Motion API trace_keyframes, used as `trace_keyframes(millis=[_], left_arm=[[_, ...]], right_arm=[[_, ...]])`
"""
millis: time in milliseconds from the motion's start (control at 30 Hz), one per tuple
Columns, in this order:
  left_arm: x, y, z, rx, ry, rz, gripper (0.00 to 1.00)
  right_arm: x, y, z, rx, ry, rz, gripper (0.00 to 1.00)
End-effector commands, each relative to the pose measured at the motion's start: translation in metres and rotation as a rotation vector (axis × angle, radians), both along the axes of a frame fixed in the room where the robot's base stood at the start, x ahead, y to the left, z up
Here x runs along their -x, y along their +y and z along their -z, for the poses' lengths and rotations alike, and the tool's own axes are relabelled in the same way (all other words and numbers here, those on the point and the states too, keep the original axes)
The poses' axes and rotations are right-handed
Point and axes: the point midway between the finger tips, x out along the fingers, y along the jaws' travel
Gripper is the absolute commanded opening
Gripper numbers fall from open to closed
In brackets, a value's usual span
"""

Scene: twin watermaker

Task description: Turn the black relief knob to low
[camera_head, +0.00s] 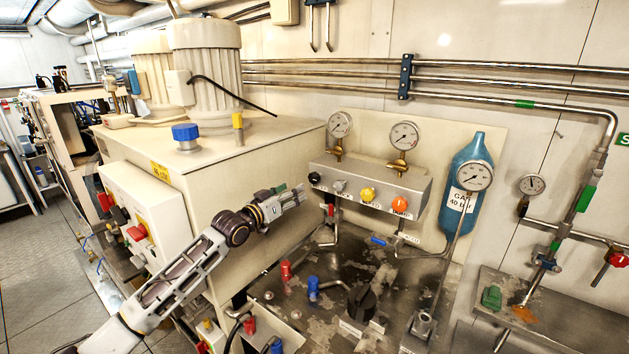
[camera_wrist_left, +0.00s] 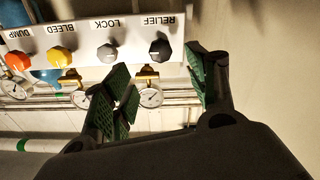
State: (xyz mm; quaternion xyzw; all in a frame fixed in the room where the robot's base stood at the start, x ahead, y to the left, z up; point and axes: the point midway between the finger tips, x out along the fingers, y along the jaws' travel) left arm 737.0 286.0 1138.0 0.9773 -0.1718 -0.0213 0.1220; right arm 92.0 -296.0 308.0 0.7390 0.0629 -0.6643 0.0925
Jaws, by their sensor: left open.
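The black relief knob (camera_head: 315,178) is the leftmost of the knobs on the front of the grey valve block (camera_head: 385,188). In the left wrist view, which is upside down, the black knob (camera_wrist_left: 160,49) sits below the label RELIEF. My left gripper (camera_head: 292,194) is left of and a little below the knob in the head view. In the wrist view its green-padded fingers (camera_wrist_left: 165,90) are apart with nothing between them, and the knob shows beyond the gap, apart from both fingers. My right gripper is in neither view.
Beside the knob are a grey LOCK knob (camera_head: 339,186), a yellow BLEED knob (camera_head: 368,194) and a red-orange DUMP knob (camera_head: 400,204). Two gauges (camera_head: 404,136) stand above the block. A large beige cabinet (camera_head: 240,150) is behind my left arm. A blue cylinder (camera_head: 466,190) stands right.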

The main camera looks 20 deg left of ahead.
Motion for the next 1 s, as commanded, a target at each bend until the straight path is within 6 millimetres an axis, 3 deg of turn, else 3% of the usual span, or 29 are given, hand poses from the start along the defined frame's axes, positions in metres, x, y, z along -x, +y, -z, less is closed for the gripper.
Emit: trace_keyframes(millis=[233,1000], left_arm=[[-0.017,-0.007,-0.002,0.001,-0.002,0.0,0.58],[-0.074,-0.027,-0.001,0.0,-0.001,0.0,0.58]], right_arm=[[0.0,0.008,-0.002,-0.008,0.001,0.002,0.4],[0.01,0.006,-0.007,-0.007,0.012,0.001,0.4]])
